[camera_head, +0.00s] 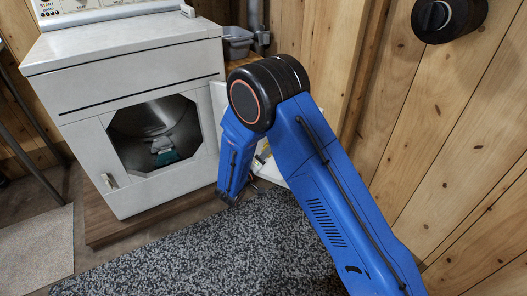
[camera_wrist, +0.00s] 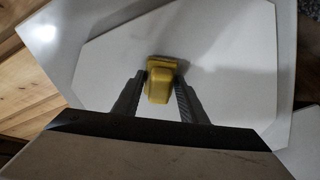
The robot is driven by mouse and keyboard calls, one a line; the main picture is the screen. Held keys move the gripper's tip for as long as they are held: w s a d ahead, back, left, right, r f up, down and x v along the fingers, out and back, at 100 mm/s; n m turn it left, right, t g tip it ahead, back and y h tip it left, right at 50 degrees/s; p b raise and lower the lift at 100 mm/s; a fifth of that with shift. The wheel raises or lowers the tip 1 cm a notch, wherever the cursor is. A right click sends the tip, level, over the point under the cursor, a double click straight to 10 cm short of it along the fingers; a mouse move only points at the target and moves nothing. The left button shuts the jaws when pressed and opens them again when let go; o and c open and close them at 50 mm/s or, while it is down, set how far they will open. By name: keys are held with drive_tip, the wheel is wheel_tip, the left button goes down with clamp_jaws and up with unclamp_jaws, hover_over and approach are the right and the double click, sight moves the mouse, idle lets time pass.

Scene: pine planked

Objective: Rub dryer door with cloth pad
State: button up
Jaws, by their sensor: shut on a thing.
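The white dryer (camera_head: 140,110) stands at the left in the head view. Its door (camera_head: 274,170) is swung open to the right, mostly hidden behind my blue arm. In the wrist view the white door (camera_wrist: 228,50) fills most of the picture, with a raised, angled panel. My gripper (camera_wrist: 162,88) is shut on a yellow cloth pad (camera_wrist: 159,84) and holds it in front of that panel. The pad is at or very close to the door's surface; I cannot tell whether it touches. In the head view my arm hides most of the gripper.
The drum (camera_head: 155,125) is open, with grey and teal cloth (camera_head: 165,157) inside. A grey speckled rug (camera_head: 200,260) covers the floor in front. A plank wall (camera_head: 440,130) with a black round fixture (camera_head: 447,17) stands at the right. A grey tub (camera_head: 237,42) sits behind the dryer.

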drive_tip(key=shift+s+d, duration=0.2)
drive_tip(key=shift+d, duration=0.25)
drive_tip(key=shift+v, duration=3)
drive_tip(key=shift+s, duration=0.1)
drive_tip(key=shift+v, duration=1.4)
